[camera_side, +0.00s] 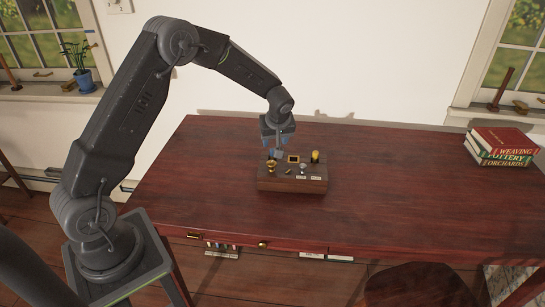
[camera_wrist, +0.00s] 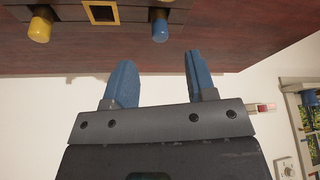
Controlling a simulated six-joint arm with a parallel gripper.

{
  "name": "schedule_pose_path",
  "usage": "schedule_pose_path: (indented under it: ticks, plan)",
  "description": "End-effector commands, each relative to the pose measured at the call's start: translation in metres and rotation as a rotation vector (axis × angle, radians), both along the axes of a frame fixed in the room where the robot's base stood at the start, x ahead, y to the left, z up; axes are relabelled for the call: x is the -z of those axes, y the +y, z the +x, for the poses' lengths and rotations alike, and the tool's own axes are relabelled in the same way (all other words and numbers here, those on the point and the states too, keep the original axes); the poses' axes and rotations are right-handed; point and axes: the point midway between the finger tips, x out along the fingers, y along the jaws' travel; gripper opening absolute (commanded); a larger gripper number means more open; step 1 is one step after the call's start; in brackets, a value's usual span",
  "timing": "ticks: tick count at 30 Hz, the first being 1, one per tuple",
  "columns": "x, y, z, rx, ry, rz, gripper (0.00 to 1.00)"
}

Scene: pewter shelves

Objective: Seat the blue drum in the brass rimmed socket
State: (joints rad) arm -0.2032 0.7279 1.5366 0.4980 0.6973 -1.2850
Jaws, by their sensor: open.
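My gripper (camera_side: 277,146) is over the back left part of a dark wooden block (camera_side: 290,185). In the wrist view its two blue fingers (camera_wrist: 158,60) are apart with nothing between them. The blue drum (camera_wrist: 160,27) stands on the block, beyond the fingertips and apart from them. In the side view the gripper area hides it or makes it hard to tell. The square brass rimmed socket (camera_side: 293,163) is right of the gripper; in the wrist view the rim (camera_wrist: 86,14) is left of the blue drum, and its opening looks empty.
A yellow drum (camera_side: 315,156) stands right of the socket, also in the wrist view (camera_wrist: 40,27). A brass cup-shaped piece (camera_side: 271,167) and a silver piece (camera_side: 303,168) are at the block's front. Books (camera_side: 502,147) lie far right. The red-brown table (camera_side: 400,190) is otherwise clear.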

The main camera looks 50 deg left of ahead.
Motion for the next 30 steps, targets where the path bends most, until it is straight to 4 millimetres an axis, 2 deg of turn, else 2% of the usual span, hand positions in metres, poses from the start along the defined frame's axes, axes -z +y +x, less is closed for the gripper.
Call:
schedule_pose_path:
  ticks: [3, 8, 18, 26, 30]
  plan:
    - [0.013, 0.005, 0.002, 0.000, 0.000, -0.001, 0.51]
    - [0.021, 0.008, 0.004, 0.000, 0.000, 0.000, 0.51]
    - [0.062, 0.023, 0.010, 0.001, 0.000, -0.002, 0.51]
    - [0.064, 0.025, 0.011, 0.002, -0.002, -0.001, 0.51]
    - [0.064, 0.025, 0.011, 0.002, -0.002, -0.002, 0.41]
